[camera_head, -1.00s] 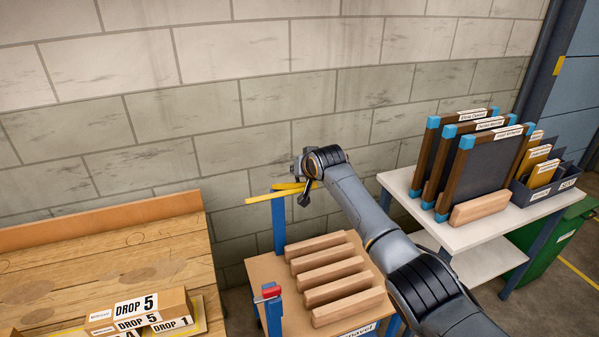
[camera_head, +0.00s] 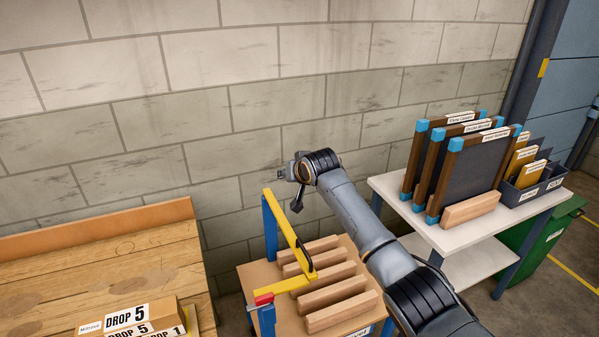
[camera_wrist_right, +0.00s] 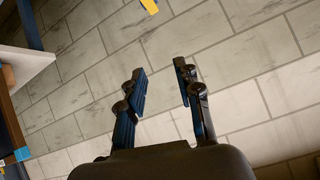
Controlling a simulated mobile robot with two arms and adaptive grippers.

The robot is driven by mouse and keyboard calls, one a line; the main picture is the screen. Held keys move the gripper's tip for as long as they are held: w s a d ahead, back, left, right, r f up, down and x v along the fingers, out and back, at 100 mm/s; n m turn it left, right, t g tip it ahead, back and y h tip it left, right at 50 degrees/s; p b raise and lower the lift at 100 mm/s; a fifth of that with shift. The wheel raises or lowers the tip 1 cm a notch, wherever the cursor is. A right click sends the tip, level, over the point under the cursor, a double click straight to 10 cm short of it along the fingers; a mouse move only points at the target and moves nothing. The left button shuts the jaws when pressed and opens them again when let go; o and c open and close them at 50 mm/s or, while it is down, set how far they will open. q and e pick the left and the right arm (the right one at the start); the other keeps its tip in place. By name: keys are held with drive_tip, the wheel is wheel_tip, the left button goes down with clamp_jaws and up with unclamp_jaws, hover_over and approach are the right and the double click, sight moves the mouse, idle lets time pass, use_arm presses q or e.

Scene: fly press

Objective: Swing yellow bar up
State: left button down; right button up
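The yellow bar (camera_head: 289,232) slants from the top of the rear blue post (camera_head: 271,230) down toward the front right. A black handle (camera_head: 306,262) is near its lower corner, and a yellow arm runs from there toward the red-topped front blue post (camera_head: 267,316). My right gripper (camera_head: 295,171) is above and behind the bar, apart from it. In the right wrist view its fingers (camera_wrist_right: 161,80) are spread, with nothing between them. A small yellow piece (camera_wrist_right: 149,6) shows at the top edge there. My left gripper is not in view.
Wooden blocks (camera_head: 335,290) lie on the small table beneath the bar. A white shelf (camera_head: 400,203) with framed panels (camera_head: 470,170) stands at right. A wooden bench (camera_head: 100,262) with labelled boxes (camera_head: 135,315) is at left. A block wall (camera_head: 220,100) is behind.

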drive_tip(key=v, duration=1)
drive_tip(key=shift+s, duration=0.1)
